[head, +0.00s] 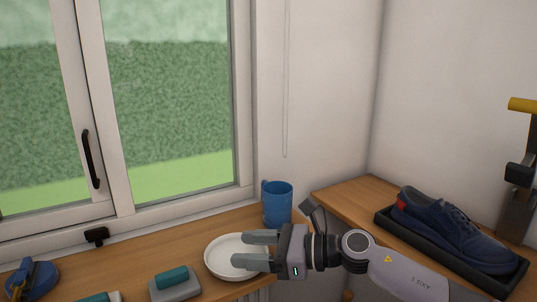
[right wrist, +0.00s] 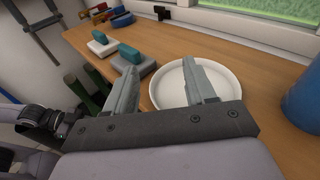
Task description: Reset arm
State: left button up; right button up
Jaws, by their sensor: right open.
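My right gripper (head: 262,251) reaches in from the right in the head view, with its two fingers apart and nothing between them. Its fingertips are over the right part of a white round dish (head: 222,262) on the wooden bench. In the right wrist view the open fingers (right wrist: 158,88) point forward, one over the dish (right wrist: 228,80) and one left of it. I cannot tell the gap between fingers and dish.
A blue mug (head: 278,204) stands behind the gripper. A grey block with a teal top (head: 175,284) lies left of the dish, and a blue object (head: 34,280) farther left. A navy shoe (head: 452,231) sits in a black tray (head: 393,224) at right. The window is behind.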

jog(key=m+t, duration=0.1)
jog(key=m, duration=0.1)
jog(key=s+r+m+t+y, duration=0.1)
jog(key=m+t, duration=0.1)
jog(key=m, duration=0.1)
jog(key=a+r+m+t+y, duration=0.1)
jog(key=m, duration=0.1)
jog(key=shift+s, duration=0.25)
jog(key=s+d+f+m+t+h, duration=0.3)
jog(key=d+f+m+h, duration=0.5)
jog(key=m, duration=0.9)
jog(key=s+d+f+m+t+h, duration=0.35)
jog(key=d+f+m+h, duration=0.35)
jog(key=d+m, duration=0.65)
jog(key=s+d+f+m+g+h, duration=0.1)
jog(key=s+d+f+m+g, duration=0.2)
jog(key=s, duration=0.5)
jog(key=s+d+f+m+g+h, duration=0.1)
jog(key=s+f+m+g, duration=0.3)
jog(key=s, duration=0.3)
jog(key=s+d+f+m+g+h, duration=0.1)
jog(key=s+d+f+m+g, duration=0.1)
jog(key=s+m+g, duration=0.35)
jog(key=w+a+f+t+y, duration=0.2)
jog(key=w+a+f+t, duration=0.1)
jog(key=f+t, duration=0.5)
jog(key=shift+w+f+t, duration=0.35)
jog(key=shift+w+t, duration=0.05)
jog(key=shift+w, duration=0.1)
